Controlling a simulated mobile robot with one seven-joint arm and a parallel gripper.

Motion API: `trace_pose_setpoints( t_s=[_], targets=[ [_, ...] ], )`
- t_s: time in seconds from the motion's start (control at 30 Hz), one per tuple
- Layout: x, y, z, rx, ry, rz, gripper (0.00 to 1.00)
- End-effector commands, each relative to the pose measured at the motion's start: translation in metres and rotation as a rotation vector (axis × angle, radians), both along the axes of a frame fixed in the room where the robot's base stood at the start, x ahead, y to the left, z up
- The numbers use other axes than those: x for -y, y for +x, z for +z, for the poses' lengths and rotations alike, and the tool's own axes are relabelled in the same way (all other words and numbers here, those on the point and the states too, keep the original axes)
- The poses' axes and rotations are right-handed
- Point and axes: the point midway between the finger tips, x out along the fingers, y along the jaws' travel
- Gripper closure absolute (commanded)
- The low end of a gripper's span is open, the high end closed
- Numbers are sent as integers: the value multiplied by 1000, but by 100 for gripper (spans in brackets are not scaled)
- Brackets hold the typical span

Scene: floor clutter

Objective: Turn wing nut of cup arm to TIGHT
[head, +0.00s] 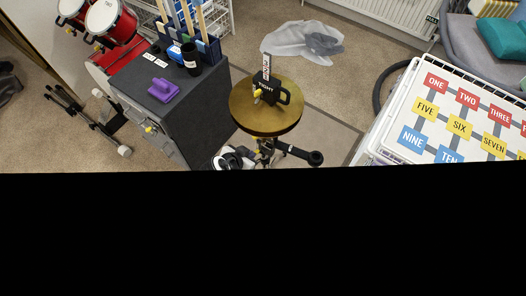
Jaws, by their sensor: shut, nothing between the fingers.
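A stand carries a round brass-coloured disc (266,118). Below the disc, a black arm (292,150) reaches right and ends in a round black cup-like end (315,158). A small yellow piece (258,153) near that arm's base may be its wing nut; its setting is too small to read. On the disc, another yellow piece (257,94) sits beside a black fitting (271,92) whose label appears to end in "IGHT". A rounded white and black part left of the stand may be my arm. No gripper fingers can be made out.
A dark grey cabinet (170,115) with a purple object (163,90) stands left of the stand. A clear plastic bag (300,40) lies behind. Blackness fills the lower picture.

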Motion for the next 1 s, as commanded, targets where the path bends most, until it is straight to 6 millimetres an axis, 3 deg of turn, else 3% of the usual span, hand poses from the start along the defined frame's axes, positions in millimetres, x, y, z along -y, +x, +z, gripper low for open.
trace_pose_setpoints(
  t_s=[0.47, 0.7, 1.0],
  targets=[
    [39, 54, -66, -1, 2, -2, 100],
    [38, 52, -97, -2, 1, 1, 100],
    [38, 52, -103, 0, 2, -1, 100]
  ],
)
